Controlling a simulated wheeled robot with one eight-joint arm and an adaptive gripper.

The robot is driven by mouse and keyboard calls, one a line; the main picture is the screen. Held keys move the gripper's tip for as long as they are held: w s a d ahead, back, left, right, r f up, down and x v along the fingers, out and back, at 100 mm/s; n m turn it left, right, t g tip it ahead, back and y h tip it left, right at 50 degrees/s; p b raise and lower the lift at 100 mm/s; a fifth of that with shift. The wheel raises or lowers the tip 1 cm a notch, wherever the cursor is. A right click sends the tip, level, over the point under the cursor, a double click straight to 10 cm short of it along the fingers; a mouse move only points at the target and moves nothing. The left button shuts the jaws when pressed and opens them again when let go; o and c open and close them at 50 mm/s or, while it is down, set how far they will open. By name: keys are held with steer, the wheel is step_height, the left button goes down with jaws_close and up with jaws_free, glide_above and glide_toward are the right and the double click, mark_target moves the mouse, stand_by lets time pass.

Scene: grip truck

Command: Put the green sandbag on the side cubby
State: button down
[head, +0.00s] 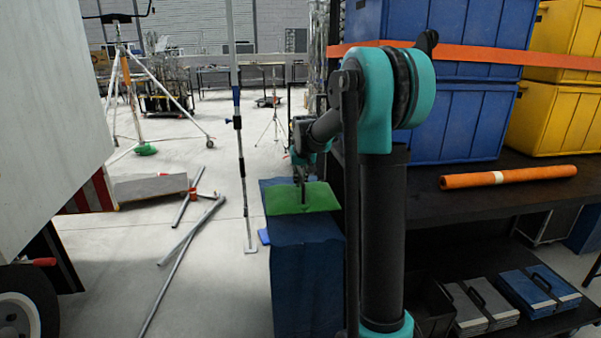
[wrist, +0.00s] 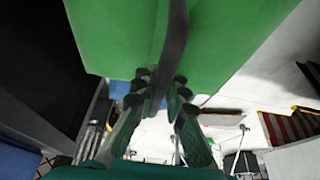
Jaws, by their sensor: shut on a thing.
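The green sandbag (head: 290,200) is at the top of a blue, cloth-like block (head: 305,285) in the head view, left of my arm. I cannot tell whether it rests on the block or hangs just above it. In the wrist view the green sandbag (wrist: 235,45) fills the upper part, with a dark strap (wrist: 174,45) along its middle. My gripper (head: 303,203) is above the bag, and in the wrist view my gripper's fingers (wrist: 160,85) are closed around the strap. I cannot tell which opening is the side cubby.
At right, a dark shelf (head: 470,200) bears blue bins (head: 455,120), yellow bins (head: 555,115) and an orange roll (head: 508,178). Flat cases (head: 538,290) lie on the lower level. Metal poles (head: 180,265) lie on the floor at left, near a white truck body (head: 50,110).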

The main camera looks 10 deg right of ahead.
mark_target(300, 189)
steer(key=shift+f, duration=1.95)
steer(key=shift+f, duration=0.1)
steer(key=c, duration=1.6)
jaws_free()
steer(key=shift+o, duration=0.2)
